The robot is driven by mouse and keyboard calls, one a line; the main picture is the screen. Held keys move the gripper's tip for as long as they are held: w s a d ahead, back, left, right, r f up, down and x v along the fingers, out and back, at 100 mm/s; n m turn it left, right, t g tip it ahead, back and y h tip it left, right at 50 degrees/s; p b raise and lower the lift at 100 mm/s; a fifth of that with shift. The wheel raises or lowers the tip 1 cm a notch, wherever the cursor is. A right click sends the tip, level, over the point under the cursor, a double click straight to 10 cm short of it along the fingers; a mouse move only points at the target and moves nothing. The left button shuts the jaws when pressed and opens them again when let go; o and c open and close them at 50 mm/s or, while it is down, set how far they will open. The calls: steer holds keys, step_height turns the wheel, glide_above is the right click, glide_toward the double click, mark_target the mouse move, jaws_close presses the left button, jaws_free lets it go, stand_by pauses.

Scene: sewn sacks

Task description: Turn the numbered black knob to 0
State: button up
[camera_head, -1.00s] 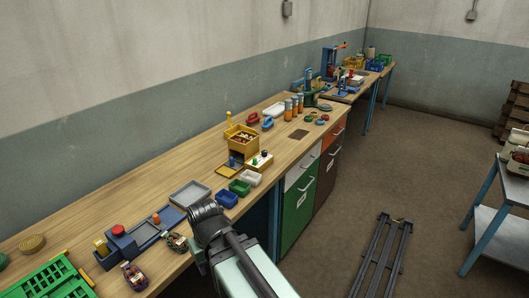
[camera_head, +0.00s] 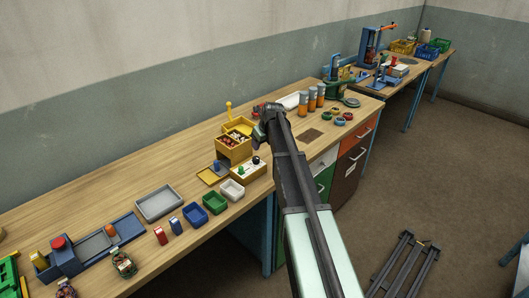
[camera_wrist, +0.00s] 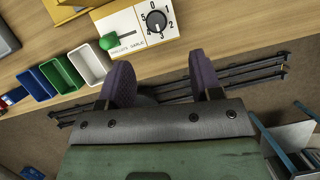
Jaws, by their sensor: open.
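The numbered black knob (camera_wrist: 156,21) sits on a white panel (camera_wrist: 126,38) with figures printed around it, at the top of the wrist view. It has a pale pointer mark, but I cannot tell for certain which figure it points to. A green-handled lever (camera_wrist: 109,41) is to its left on the same panel. In the head view the panel tops a small yellow box (camera_head: 250,177), and the black knob (camera_head: 256,160) shows at its far right. My gripper (camera_wrist: 160,68) is open and empty, its two purple fingers apart and clear of the knob.
White (camera_head: 232,190), green (camera_head: 215,203) and blue (camera_head: 195,215) bins stand left of the box along the bench front. A yellow bin unit (camera_head: 232,148) stands behind it. Orange-topped cylinders (camera_head: 311,100) stand farther right. Floor lies beyond the bench edge.

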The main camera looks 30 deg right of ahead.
mark_target(256, 157)
steer(key=shift+m, duration=0.3)
steer(key=b+x, duration=1)
steer(key=x, duration=0.1)
steer(key=shift+s+a+f, duration=0.1)
steer(key=shift+s+a, duration=0.05)
steer(key=shift+a, duration=0.05)
steer(key=shift+r, duration=0.2)
steer(key=shift+c, duration=0.4)
steer(key=c, duration=0.8)
steer(key=shift+c, duration=0.2)
